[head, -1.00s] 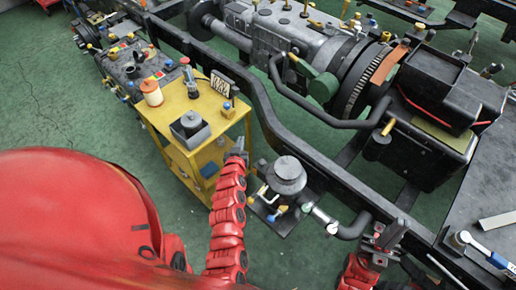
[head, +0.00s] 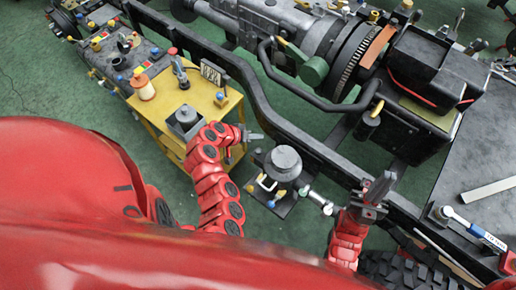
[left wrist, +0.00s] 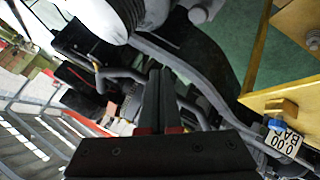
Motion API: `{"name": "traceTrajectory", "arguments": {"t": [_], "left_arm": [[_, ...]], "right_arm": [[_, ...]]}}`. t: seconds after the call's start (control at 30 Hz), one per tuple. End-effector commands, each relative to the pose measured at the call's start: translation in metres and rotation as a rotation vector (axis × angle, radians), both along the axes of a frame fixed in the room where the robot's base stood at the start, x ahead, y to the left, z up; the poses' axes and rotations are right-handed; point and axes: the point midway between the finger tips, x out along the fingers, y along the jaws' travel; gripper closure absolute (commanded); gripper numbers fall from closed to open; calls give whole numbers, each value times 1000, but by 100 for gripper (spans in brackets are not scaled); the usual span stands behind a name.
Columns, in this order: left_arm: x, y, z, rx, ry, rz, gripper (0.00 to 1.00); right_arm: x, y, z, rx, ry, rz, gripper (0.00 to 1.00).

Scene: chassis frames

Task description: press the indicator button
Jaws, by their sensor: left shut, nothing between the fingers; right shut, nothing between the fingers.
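A small display panel (head: 211,72) stands on the yellow cart (head: 232,103), with a blue button (head: 220,97) on a small block near the cart's right corner. My right gripper (head: 381,186) is shut and empty by the chassis rail.
A round grey canister (head: 283,163) is close to my left gripper. The black chassis rail (head: 262,105) runs behind, with an engine beyond.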

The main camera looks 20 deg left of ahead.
Motion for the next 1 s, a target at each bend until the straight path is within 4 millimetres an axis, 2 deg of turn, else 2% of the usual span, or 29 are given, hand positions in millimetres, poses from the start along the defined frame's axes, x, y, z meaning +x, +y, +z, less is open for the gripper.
{"name": "traceTrajectory", "arguments": {"t": [0.17, 0.37, 0.77, 0.8, 1.0], "left_arm": [[0, 0, -1, 1, 0, 1, 100], [0, 1, -12, 0, 0, 2, 100], [0, 1, -66, -1, 1, 4, 100], [0, 1, -75, 2, 0, 3, 100], [0, 0, -89, 2, -1, 2, 100]], "right_arm": [[0, 0, -1, 0, 0, 0, 100], [0, 0, -7, 0, 0, 0, 100], [0, 0, -34, 0, 0, 0, 100], [0, 0, -43, 0, 0, 0, 100], [0, 0, -58, 0, 0, 0, 100]]}}
